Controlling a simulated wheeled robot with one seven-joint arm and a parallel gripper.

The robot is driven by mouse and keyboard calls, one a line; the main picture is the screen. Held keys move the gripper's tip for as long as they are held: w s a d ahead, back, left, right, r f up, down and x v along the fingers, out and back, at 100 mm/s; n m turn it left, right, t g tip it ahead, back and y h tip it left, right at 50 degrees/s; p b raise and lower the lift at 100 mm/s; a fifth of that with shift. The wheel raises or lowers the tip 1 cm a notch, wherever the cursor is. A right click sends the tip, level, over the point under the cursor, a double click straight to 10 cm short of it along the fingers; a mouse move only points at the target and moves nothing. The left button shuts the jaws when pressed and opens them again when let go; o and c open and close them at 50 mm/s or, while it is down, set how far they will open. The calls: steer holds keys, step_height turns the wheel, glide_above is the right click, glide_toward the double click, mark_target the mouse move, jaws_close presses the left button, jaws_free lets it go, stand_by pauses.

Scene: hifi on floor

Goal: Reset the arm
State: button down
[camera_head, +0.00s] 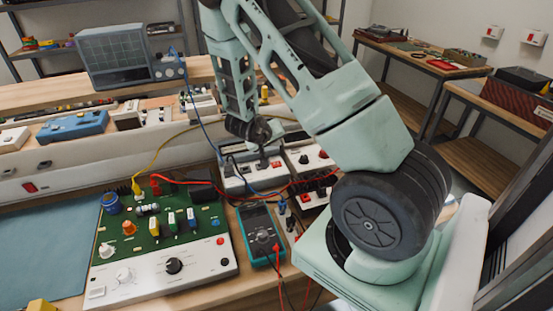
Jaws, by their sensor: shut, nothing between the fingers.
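My arm rises from its mount at the right, bends beyond the top of the picture and comes down over the back of the workbench. My gripper (258,140), small and dark in this view, points down at the lower end of the arm. It is shut and holds nothing. It is just above or in front of the white power supply units (250,181); I cannot tell whether it touches them.
A green circuit trainer board (150,243) and a teal multimeter (261,238) lie on the bench, with red, yellow and blue cables around them. An oscilloscope (115,55) stands on the shelf behind. A blue mat (45,255) at the left is mostly bare. Side tables (420,62) stand at the right.

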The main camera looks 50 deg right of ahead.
stand_by(0.5)
steer(key=w+a+r+n+t+y, duration=0.1)
steer(key=w+a+t+y, duration=0.15)
steer(key=a, duration=0.45)
steer(key=w+a+r+n+t+y, duration=0.1)
steer(key=w+a+r+y, duration=0.15)
steer(key=a, duration=0.45)
steer(key=s+a+r+n+y, duration=0.1)
steer(key=a+r+n+y, duration=0.1)
steer(key=a, duration=0.7)
steer(key=s+a+r+n+y, duration=0.2)
steer(key=a+y, duration=0.1)
steer(key=a, duration=0.6)
steer(key=s+a+r+n+g+y, duration=0.2)
steer(key=s+a+r+n, duration=0.15)
steer(key=s+a, duration=0.45)
steer(key=s+a+r+n+g+h, duration=0.1)
steer(key=s+r+n, duration=0.1)
steer(key=s, duration=0.6)
steer(key=s+a+r+n+g+h, duration=0.1)
steer(key=s+a+r+n+g, duration=0.1)
steer(key=s, duration=0.6)
steer(key=shift+s+r+n, duration=0.3)
steer(key=shift+r+n, duration=0.35)
steer(key=shift+r, duration=0.25)
